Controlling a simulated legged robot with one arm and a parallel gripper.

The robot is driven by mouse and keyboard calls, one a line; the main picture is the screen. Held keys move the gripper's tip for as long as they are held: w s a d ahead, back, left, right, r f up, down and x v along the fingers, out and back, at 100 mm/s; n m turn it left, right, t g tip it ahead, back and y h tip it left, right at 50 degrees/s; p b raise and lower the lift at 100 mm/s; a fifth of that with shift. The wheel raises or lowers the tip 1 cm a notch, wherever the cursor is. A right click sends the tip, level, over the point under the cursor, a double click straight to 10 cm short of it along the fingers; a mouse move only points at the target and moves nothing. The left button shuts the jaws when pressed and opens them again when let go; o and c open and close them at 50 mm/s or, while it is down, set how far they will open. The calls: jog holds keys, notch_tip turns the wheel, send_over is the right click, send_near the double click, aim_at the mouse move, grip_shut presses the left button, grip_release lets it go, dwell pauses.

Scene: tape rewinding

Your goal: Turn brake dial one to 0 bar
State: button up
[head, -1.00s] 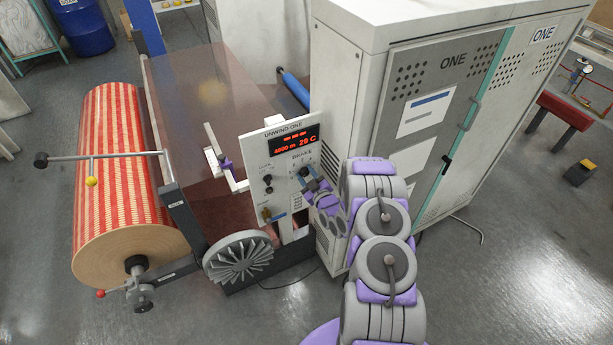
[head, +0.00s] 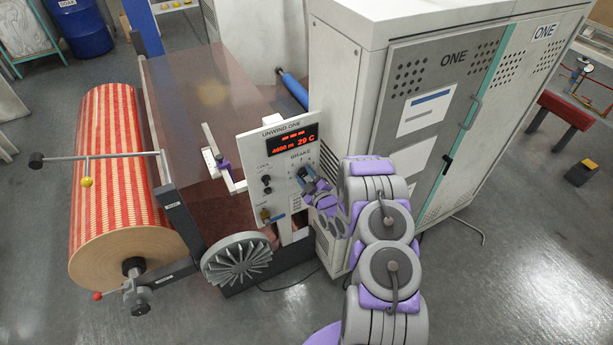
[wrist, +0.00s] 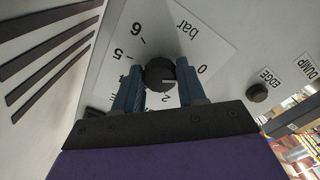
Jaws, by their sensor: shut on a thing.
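The brake dial (wrist: 160,70) is a round black knob on a white scale plate (wrist: 205,48) marked "bar" with numbers. In the wrist view, its short white mark points right, slightly below the 0. My gripper (wrist: 159,68) is shut on the dial, one blue finger on each side. In the head view, my gripper (head: 308,180) is at the BRAKE part of the white UNWIND ONE panel (head: 262,160) and hides most of the dial.
Other knobs (head: 266,179) sit on the panel's left. A tall grey cabinet (head: 440,90) marked ONE stands close on the right. A red-striped roll (head: 115,180) and a finned wheel (head: 238,258) are on the left.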

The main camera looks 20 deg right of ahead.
jog(key=o, duration=1)
jog(key=shift+a+r, duration=0.1)
jog(key=shift+a, duration=0.2)
jog(key=shift+o, duration=0.2)
jog(key=shift+d, duration=0.1)
jog(key=shift+s+d, duration=0.15)
jog(key=shift+s, duration=0.05)
jog(key=s+p, duration=0.1)
jog(key=s, duration=1.6)
jog(key=shift+d, duration=0.15)
jog(key=shift+w, duration=0.1)
